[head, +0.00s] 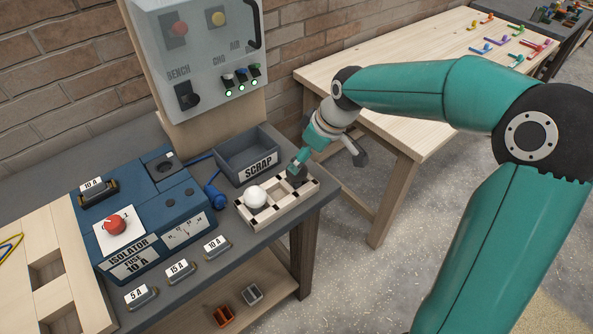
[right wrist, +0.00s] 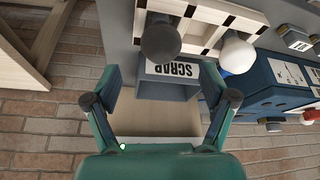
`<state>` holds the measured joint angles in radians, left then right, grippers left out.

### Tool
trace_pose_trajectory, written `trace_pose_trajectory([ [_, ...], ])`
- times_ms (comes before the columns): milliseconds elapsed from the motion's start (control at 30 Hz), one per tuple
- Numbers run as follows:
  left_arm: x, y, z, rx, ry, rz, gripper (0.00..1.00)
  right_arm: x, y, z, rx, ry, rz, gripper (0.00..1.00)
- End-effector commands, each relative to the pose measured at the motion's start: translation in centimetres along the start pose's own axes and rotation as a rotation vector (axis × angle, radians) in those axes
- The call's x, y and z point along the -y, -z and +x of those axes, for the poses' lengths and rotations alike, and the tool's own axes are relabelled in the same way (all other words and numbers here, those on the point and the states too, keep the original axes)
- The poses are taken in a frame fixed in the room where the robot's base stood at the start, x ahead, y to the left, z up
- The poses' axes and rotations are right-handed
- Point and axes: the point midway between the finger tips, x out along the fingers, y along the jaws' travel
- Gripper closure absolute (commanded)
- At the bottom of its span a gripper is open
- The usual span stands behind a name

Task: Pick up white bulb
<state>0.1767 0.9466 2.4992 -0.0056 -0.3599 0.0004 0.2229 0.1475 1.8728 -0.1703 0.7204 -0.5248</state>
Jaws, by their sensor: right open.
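The white bulb (head: 255,196) sits upright at the left end of a wooden rack (head: 283,212) with dark-edged slots, on the front right of the grey bench. It also shows in the right wrist view (right wrist: 237,53), right of centre. My right gripper (head: 299,163) is over the rack's right end, apart from the bulb. In the right wrist view its jaws (right wrist: 162,90) are open and empty. A dark grey bulb-like piece (right wrist: 160,40) stands in the rack ahead of the jaws, left of the white bulb. My left gripper is not in view.
A grey scrap bin (head: 248,158) stands behind the rack. A blue isolator box (head: 150,225) with a red knob is to the left. Several labelled fuses (head: 180,270) lie along the front. A panel (head: 205,50) rises behind. A wooden table (head: 400,75) stands back right.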

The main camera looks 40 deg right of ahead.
Motion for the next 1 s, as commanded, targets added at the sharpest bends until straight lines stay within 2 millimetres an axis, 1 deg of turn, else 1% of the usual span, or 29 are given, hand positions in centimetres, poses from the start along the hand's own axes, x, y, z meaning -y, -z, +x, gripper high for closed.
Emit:
trace_pose_trajectory([
  [33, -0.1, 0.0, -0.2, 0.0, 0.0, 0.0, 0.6, 0.0, -0.1, 0.9, 0.005, 0.003, 0.001, 0.16],
  [100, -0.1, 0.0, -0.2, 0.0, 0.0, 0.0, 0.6, 0.0, -0.1, 1.8, 0.003, 0.001, 0.001, 0.16],
  [367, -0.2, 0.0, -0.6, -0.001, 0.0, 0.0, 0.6, 0.0, -0.1, 3.4, 0.002, 0.0, 0.001, 0.16],
  [567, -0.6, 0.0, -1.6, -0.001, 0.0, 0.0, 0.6, 0.1, -0.5, 6.1, 0.005, 0.003, 0.004, 0.16],
  [600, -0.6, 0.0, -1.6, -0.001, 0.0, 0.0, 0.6, 0.1, -0.4, 6.7, 0.003, 0.001, 0.004, 0.16],
  [700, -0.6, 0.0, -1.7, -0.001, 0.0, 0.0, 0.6, 0.1, -0.4, 7.7, 0.001, 0.0, 0.003, 0.16],
  [800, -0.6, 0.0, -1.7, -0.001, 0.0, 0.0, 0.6, 0.0, -0.4, 8.1, 0.001, -0.001, 0.003, 0.16],
  [967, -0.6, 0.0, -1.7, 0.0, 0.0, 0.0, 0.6, 0.0, -0.4, 8.1, 0.0, -0.002, 0.003, 0.16],
  [1000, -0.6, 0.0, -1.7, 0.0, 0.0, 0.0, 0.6, 0.0, -0.4, 8.1, 0.0, -0.002, 0.003, 0.2],
])
